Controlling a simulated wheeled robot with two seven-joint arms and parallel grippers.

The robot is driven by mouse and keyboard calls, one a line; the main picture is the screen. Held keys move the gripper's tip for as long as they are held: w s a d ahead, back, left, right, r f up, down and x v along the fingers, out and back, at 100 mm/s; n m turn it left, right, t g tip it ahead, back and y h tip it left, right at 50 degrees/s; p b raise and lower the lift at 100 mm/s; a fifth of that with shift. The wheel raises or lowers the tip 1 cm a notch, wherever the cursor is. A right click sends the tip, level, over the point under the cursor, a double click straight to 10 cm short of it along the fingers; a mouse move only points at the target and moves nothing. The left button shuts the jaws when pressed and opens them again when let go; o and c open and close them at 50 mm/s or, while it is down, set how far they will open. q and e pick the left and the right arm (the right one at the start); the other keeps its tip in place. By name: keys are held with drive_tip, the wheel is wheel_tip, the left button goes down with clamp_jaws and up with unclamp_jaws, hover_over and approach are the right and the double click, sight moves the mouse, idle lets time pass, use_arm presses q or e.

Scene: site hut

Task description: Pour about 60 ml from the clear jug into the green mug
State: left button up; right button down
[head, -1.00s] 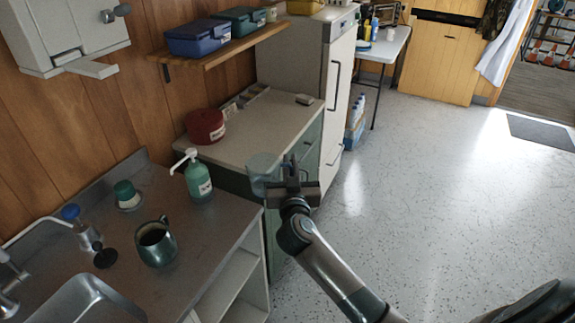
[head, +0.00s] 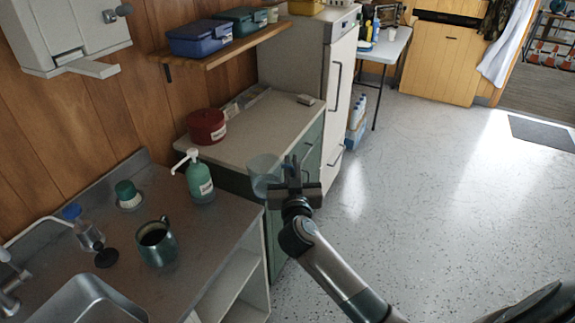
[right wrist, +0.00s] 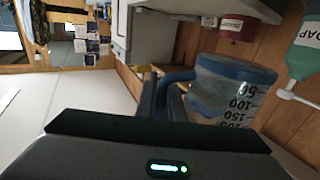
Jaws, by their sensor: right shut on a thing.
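The clear jug (head: 264,174) is held up beside the counter edge by my right gripper (head: 291,170), which is shut on it. In the right wrist view the jug (right wrist: 226,85) shows a blue rim, a blue handle between the fingers (right wrist: 165,95) and printed volume marks. How much liquid it holds is unclear. The green mug (head: 157,247) stands upright on the metal counter, to the left of and nearer than the jug. Its inside looks dark, and its contents cannot be told. The jug and mug are well apart. My left gripper is not in view.
A green soap pump bottle (head: 198,178) stands on the counter between mug and jug, toward the wall. A green-lidded jar (head: 128,195), a blue-capped bottle (head: 88,233) and a black round item (head: 106,258) are left of the mug. The sink (head: 85,300) is at lower left.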

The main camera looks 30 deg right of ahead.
drive_tip(key=s+a+f+n+y+b, duration=0.1)
drive_tip(key=s+a+y, duration=0.1)
drive_tip(key=s, duration=0.5)
drive_tip(key=s+a+n+t+y+b, duration=0.1)
drive_tip(key=s+a+n+y, duration=0.1)
drive_tip(key=s+a, duration=0.3)
drive_tip(key=s+a+f+n+y+b, duration=0.1)
drive_tip(key=s+a+y, duration=0.1)
drive_tip(key=s, duration=0.7)
drive_tip(key=shift+s+a+f+y, duration=0.3)
drive_tip(key=shift+s+a+y, duration=0.1)
drive_tip(key=shift+a, duration=0.4)
